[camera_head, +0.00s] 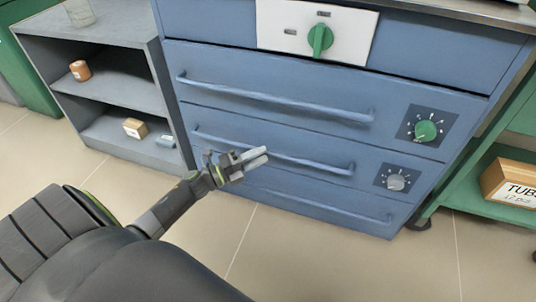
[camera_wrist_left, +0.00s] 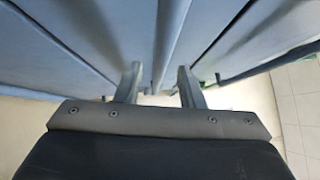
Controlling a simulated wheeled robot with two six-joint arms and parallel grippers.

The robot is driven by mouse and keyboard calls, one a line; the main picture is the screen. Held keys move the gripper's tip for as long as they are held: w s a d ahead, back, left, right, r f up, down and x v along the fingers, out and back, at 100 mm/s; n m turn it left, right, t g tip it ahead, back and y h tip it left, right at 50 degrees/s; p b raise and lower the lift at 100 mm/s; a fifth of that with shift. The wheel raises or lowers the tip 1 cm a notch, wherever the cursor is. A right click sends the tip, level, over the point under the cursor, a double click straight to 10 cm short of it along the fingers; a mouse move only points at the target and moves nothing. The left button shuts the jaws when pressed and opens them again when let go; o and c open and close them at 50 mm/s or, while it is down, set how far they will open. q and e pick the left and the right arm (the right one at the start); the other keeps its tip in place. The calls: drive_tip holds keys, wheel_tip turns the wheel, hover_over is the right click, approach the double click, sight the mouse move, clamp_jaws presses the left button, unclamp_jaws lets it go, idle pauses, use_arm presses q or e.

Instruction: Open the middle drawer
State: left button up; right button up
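The blue cabinet has three stacked drawers with long bar handles. The middle drawer (camera_head: 372,162) looks shut, and its handle (camera_head: 320,164) runs across its front. My left gripper (camera_head: 262,156) is in front of the left-centre part of that handle and hides some of it. In the left wrist view the two fingers of my left gripper (camera_wrist_left: 159,88) are apart, and a blue bar (camera_wrist_left: 168,42) runs into the space between them. I cannot tell whether either finger touches it. My right gripper is not in view.
The upper drawer's handle (camera_head: 270,98) is above and the lower drawer's handle (camera_head: 330,208) below. Green and grey knobs (camera_head: 425,131) sit at the drawers' right. A grey shelf (camera_head: 105,90) stands left, a green rack with a box (camera_head: 512,184) right. The floor in front is clear.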

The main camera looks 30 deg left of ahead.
use_arm(q)
drive_tip(key=shift+x, duration=1.7)
clamp_jaws()
